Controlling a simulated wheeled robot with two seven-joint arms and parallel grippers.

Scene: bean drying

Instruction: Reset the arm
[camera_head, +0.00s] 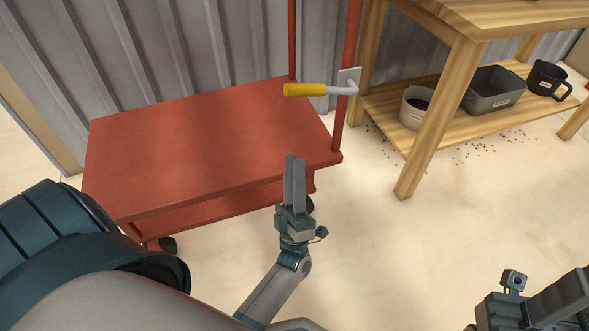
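My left gripper (294,160) is in front of the red cart's near right edge in the head view. Its two grey fingers point away from me and lie side by side with no clear gap, with nothing seen between them. My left forearm comes up from the bottom of the picture. My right gripper (565,298) shows only in part at the bottom right corner, over the floor. Its finger opening is not clear from this angle.
The red cart (200,140) has an empty flat top and a yellow-handled lever (304,90) on its post. A wooden table (460,55) stands at the right. Its lower shelf holds a white pot (411,115), grey bin (495,97) and black mug (547,77). Beans lie scattered on the floor.

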